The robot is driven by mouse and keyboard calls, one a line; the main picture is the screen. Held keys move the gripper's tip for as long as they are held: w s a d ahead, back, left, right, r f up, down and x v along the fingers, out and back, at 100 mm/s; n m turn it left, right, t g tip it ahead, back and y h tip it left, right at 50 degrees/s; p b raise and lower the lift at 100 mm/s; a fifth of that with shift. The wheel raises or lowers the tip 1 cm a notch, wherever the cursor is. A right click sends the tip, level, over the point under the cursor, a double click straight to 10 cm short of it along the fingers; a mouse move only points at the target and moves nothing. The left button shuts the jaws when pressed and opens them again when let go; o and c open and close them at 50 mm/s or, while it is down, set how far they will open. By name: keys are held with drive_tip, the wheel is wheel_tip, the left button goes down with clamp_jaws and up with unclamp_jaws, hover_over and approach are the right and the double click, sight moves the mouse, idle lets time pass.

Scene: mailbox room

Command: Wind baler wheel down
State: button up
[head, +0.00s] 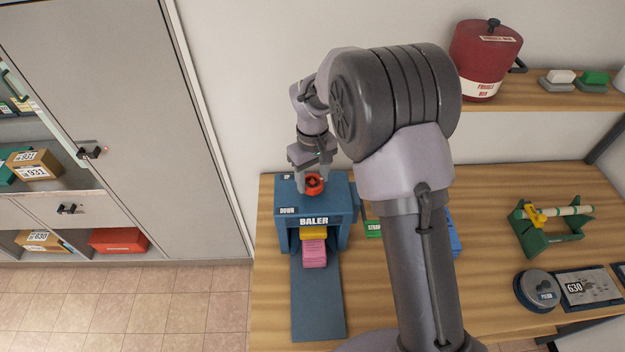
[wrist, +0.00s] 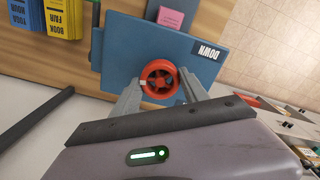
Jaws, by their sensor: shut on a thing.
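The blue baler (head: 328,198) stands on the wooden table, with its front opening under the "BALER" label. Its red wheel (head: 314,184) sits on top, and the wheel also shows in the wrist view (wrist: 160,78). My gripper (head: 308,172) reaches down onto the wheel from above. In the wrist view my gripper (wrist: 158,88) has a finger on each side of the wheel and is shut on it. A "DOWN" label (head: 288,210) is at the front left of the top, and an "UP" label (head: 287,177) is at the back left. A yellow and pink stack (head: 314,250) lies in the opening.
A blue ramp (head: 318,305) runs forward from the baler. A green item (head: 374,228) lies right of it, partly behind my arm. A green stand (head: 550,228) and a round grey tin (head: 537,290) are farther right. A grey cabinet (head: 110,80) stands left.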

drive_tip(key=m+b, duration=0.1)
drive_tip(key=m, duration=0.3)
drive_tip(key=shift+m, duration=0.3)
drive_tip(key=m+b, duration=0.1)
drive_tip(key=m, duration=0.2)
drive_tip(key=shift+m+b, duration=0.35)
drive_tip(key=shift+m, duration=0.05)
drive_tip(key=m+b, duration=0.1)
drive_tip(key=m, duration=0.3)
drive_tip(key=shift+b, duration=0.3)
drive_tip(key=m+b, duration=0.1)
drive_tip(key=m, duration=0.4)
drive_tip(key=shift+b, duration=0.3)
drive_tip(key=m+b, duration=0.2)
drive_tip(key=m, duration=0.4)
drive_tip(key=m+b, duration=0.2)
drive_tip(key=m, duration=0.3)
drive_tip(key=shift+m, duration=0.4)
drive_tip(key=shift+b, duration=0.3)
drive_tip(key=o, duration=1.4)
drive_tip(key=shift+c, duration=0.2)
